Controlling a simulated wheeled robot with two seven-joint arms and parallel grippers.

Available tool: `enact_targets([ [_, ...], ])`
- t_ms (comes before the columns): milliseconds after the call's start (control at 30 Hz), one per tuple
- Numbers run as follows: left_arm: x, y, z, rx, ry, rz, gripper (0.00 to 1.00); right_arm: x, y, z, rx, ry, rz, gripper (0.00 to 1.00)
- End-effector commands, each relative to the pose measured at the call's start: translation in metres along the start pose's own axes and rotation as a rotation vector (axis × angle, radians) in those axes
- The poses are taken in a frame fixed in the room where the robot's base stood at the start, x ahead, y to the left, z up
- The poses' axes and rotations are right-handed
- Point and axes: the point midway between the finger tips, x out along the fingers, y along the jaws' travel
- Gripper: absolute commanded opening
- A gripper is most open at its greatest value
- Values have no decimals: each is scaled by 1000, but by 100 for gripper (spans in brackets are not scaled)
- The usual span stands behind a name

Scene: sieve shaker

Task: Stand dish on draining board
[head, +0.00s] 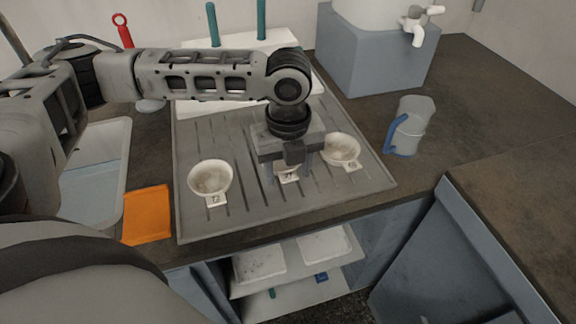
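The grey ribbed draining board (240,222) lies on the dark worktop. A cream dish (210,177) with a tag that seems to read T2 stands upright on its left part. Another cream dish (342,148) with a tag stands on its right part. A third, middle dish (288,171) shows only its front and tag, low between the fingers of my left gripper (289,170); the rest is hidden. My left gripper points down over the board with its fingers apart, one on each side of this dish. I cannot tell whether they touch it. My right gripper is out of view.
A clear jug with a blue handle (408,127) stands right of the board. A grey block (375,60) bears a white container with a tap (416,27). An orange cloth (147,214) and pale tray (98,185) lie left. Open shelves (295,285) show below.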

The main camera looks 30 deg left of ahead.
Motion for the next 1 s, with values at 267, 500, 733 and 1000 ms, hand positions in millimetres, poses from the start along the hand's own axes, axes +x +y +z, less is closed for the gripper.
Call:
enact_targets([
  [267,-10,0,1,0,-2,-3,52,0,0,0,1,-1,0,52],
  [500,-58,-1,1,-1,-3,-4,52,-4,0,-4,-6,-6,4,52],
  [733,-103,-1,0,0,-2,-3,52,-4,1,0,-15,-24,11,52],
  [1000,-123,0,0,0,-1,0,52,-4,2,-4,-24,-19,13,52],
])
